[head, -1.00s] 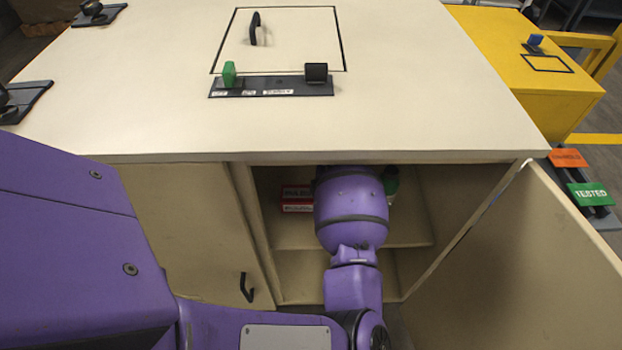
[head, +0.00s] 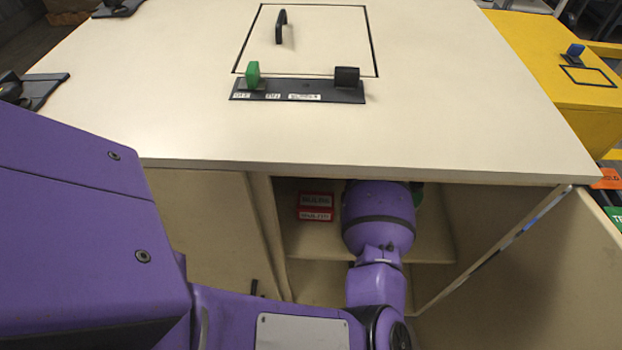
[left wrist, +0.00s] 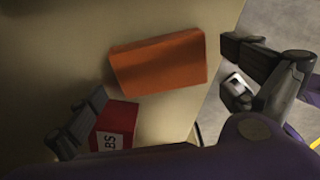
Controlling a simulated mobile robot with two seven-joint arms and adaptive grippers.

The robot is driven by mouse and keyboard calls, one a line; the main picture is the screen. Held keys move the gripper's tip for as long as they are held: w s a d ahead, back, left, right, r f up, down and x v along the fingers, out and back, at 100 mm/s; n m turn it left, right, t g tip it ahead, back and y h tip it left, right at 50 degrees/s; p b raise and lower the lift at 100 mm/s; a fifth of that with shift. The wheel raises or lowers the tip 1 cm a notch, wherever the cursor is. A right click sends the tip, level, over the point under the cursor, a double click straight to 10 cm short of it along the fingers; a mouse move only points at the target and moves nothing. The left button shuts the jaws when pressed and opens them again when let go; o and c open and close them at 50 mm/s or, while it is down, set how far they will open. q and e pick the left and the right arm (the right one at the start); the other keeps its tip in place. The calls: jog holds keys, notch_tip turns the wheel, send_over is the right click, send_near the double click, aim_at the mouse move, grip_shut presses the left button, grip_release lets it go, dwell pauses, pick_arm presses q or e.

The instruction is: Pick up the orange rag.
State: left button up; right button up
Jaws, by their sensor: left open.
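The orange rag (left wrist: 158,62) shows in the left wrist view as a folded, block-like shape on a pale cabinet surface. My left gripper (left wrist: 165,78) is open, with one dark finger at the lower left and the other at the right. The rag appears in the gap between them, not gripped; I cannot tell how far off it is. In the head view my left arm reaches into the open cabinet (head: 300,245). The gripper and the rag are hidden there. My right gripper is in neither view.
A red box (left wrist: 113,125) lies close beside the left-hand finger. Red boxes (head: 315,207) also show inside the cabinet in the head view. The cabinet top (head: 480,130) overhangs the arm, and an open door (head: 535,270) stands at the right.

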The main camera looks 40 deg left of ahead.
pick_arm(q)
jog(key=shift+w+f, duration=0.1)
jog(key=shift+f, duration=0.4)
jog(key=shift+r, duration=0.1)
jog(key=c, duration=1)
jog(key=shift+r, duration=0.1)
